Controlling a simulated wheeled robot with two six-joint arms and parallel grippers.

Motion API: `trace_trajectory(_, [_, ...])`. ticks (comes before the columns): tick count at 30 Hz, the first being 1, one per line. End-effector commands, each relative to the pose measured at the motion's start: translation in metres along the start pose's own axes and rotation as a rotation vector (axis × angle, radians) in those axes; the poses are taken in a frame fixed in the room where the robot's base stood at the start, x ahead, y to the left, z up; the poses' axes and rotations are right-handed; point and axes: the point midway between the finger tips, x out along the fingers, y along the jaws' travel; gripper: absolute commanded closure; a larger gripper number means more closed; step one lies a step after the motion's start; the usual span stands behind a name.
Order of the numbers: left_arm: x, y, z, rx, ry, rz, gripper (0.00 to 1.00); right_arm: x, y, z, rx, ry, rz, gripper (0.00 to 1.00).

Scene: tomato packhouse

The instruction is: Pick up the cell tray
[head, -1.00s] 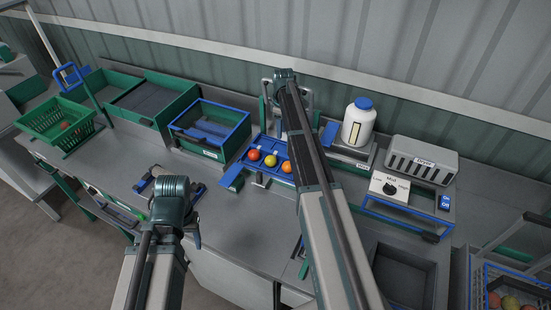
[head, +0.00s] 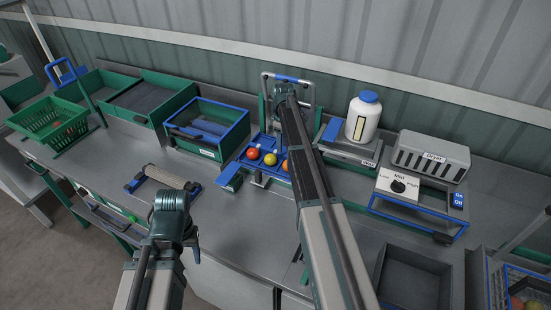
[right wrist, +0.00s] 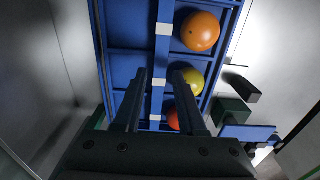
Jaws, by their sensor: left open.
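The cell tray (head: 249,167) is blue with square cells and lies in the middle of the bench. It holds a red, a yellow and an orange tomato in one row, partly hidden by my right arm in the head view. In the right wrist view the tray (right wrist: 129,66) fills the middle, with a central blue bar (right wrist: 158,98) bearing white marks. My right gripper (right wrist: 160,75) is open over the tray, its fingers on either side of the bar; I cannot tell whether they touch it. My left gripper (head: 194,240) is open and empty near the bench's front edge.
A blue-rimmed green bin (head: 207,128) stands left of the tray. A white bottle (head: 363,117) on a scale and a grey dryer (head: 431,155) stand to the right. A roller device (head: 166,177) lies to the left. The bench front between the arms is clear.

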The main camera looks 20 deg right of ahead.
Motion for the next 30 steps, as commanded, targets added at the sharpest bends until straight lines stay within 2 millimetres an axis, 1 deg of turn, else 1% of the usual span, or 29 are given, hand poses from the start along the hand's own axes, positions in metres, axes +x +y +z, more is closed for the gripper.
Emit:
trace_trajectory(1, [0.011, 0.001, -0.001, 0.000, 0.000, 0.000, 0.43, 0.011, 0.000, 0.001, 0.000, 0.000, 0.000, 0.60])
trace_trajectory(6, [0.033, 0.003, -0.002, -0.001, 0.000, 0.000, 0.43, 0.033, -0.001, 0.002, 0.000, 0.000, 0.000, 0.60])
trace_trajectory(9, [0.041, 0.004, -0.002, -0.001, 0.000, 0.000, 0.43, 0.042, -0.001, 0.002, 0.000, 0.000, 0.000, 0.60])
trace_trajectory(26, [0.043, 0.004, -0.003, -0.001, 0.000, 0.000, 0.43, 0.043, -0.001, 0.002, 0.000, 0.000, 0.000, 0.60])
trace_trajectory(29, [0.042, 0.004, -0.003, -0.001, 0.000, 0.000, 0.43, 0.042, -0.001, 0.002, 0.000, 0.000, 0.000, 0.76])
trace_trajectory(30, [0.042, 0.004, -0.003, -0.001, 0.000, 0.000, 0.43, 0.042, -0.001, 0.002, 0.000, 0.000, 0.000, 0.83])
